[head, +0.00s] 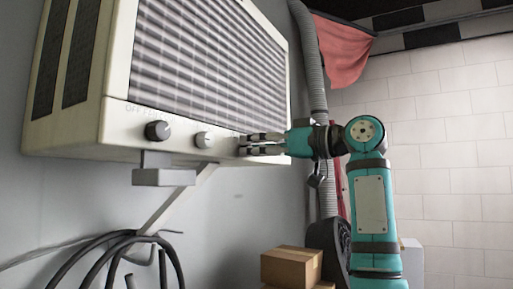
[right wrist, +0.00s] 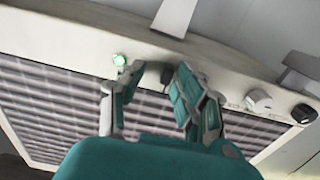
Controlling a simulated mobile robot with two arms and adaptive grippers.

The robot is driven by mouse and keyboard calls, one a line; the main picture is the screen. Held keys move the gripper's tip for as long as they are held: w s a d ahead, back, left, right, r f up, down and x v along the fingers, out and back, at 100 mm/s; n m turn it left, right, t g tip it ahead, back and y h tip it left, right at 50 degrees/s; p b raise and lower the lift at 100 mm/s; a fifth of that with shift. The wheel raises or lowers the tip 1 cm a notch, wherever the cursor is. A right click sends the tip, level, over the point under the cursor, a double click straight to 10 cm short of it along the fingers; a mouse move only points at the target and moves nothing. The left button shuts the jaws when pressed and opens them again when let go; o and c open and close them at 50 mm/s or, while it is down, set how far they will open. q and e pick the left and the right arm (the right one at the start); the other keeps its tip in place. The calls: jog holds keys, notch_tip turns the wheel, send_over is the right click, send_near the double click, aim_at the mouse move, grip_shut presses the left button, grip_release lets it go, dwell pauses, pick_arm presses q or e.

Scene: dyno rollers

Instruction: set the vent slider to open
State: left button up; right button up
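The vent unit (head: 118,124) is a cream wall-mounted box with a slatted grille, and it fills the upper left of the head view. My right gripper (head: 243,144) reaches in from the right to the lower front strip, right of the knobs. In the right wrist view my right gripper (right wrist: 160,75) has its two fingers apart, with the strip just beyond the tips. A small dark piece (right wrist: 167,76), possibly the vent slider, shows between the fingertips. I cannot tell whether the fingers touch it, or its setting. My left gripper is not in view.
A dark knob (head: 158,130) and a pale knob (head: 203,140) sit on the strip. A green light (right wrist: 119,60) glows beside one finger. A grey box (head: 163,177) and a bracket (head: 180,200) are below the unit. Cardboard boxes (head: 290,267) stand at lower right.

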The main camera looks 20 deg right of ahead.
jog(key=v, duration=1.2)
dwell(0.4)
